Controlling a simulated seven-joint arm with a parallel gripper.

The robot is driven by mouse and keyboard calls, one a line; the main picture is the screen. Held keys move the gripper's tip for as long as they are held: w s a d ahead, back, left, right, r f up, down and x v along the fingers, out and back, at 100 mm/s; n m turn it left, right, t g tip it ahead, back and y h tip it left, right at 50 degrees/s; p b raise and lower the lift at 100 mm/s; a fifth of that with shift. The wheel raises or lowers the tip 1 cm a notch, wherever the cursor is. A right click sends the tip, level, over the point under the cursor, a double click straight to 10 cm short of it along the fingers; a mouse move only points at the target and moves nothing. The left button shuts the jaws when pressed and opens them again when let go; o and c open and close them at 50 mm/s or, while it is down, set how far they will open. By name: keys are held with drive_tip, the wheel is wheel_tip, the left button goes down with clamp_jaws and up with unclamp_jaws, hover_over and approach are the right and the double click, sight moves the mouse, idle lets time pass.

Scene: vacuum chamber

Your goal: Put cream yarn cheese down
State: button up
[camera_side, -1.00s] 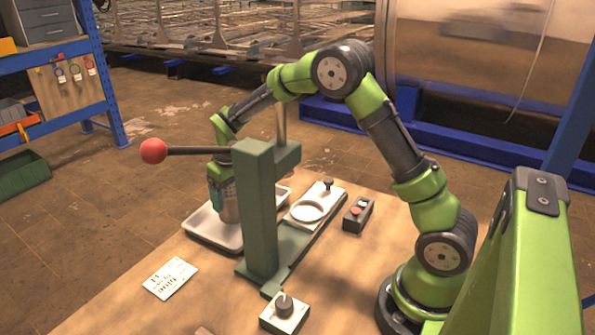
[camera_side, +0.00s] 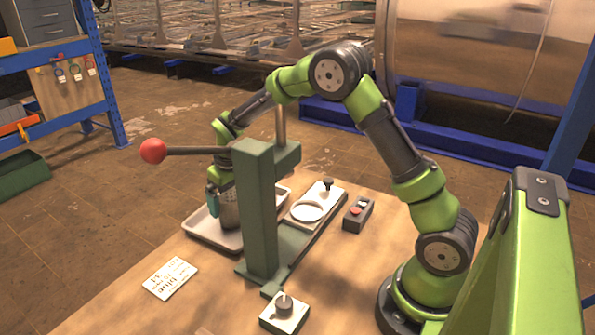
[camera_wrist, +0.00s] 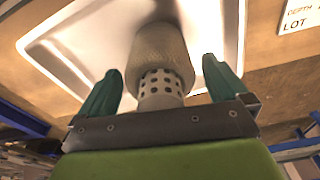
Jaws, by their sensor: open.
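The cream yarn cheese (camera_wrist: 163,48), a ribbed cylinder on a perforated tube, stands in the white tray (camera_wrist: 85,75) in the wrist view. My gripper (camera_wrist: 161,68) is open, with one green finger on each side of the tube end and visible gaps between. In the side view the cheese (camera_side: 230,210) shows at the tray (camera_side: 192,226), partly hidden by my gripper (camera_side: 220,200) and the green press column. Its contact with the tray floor is not clearly seen there.
The green press (camera_side: 257,210) with a red-knobbed lever (camera_side: 153,151) stands just right of the tray. A white plate with a ring (camera_side: 306,211), a button box (camera_side: 358,214), a knob box (camera_side: 285,312) and a printed card (camera_side: 170,278) are nearby.

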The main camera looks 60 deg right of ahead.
drive_tip(key=r, duration=0.3)
drive_tip(key=s+r, duration=0.1)
drive_tip(key=r, duration=0.7)
drive_tip(key=shift+s+a+r, duration=0.1)
drive_tip(key=shift+s+r, duration=0.05)
drive_tip(key=shift+s, duration=0.05)
drive_tip(key=shift+r, duration=0.2)
drive_tip(key=shift+r, duration=0.1)
drive_tip(key=s+d+r+n+t+h, duration=0.4)
drive_tip(key=s+d+r+n+h, duration=0.15)
drive_tip(key=s+d+r, duration=0.7)
drive_tip(key=s+a+f+n+t+y, duration=0.15)
drive_tip(key=s+a, duration=0.25)
drive_tip(key=s, duration=0.5)
drive_tip(key=s+a+f+m+y, duration=0.1)
drive_tip(key=a+f+m+y, duration=0.1)
drive_tip(key=a, duration=0.5)
drive_tip(key=s+a+f+m+y, duration=0.2)
drive_tip(key=a+m+y, duration=0.2)
drive_tip(key=a+m, duration=0.3)
drive_tip(key=shift+a+m, duration=0.3)
drive_tip(key=shift+a, duration=0.25)
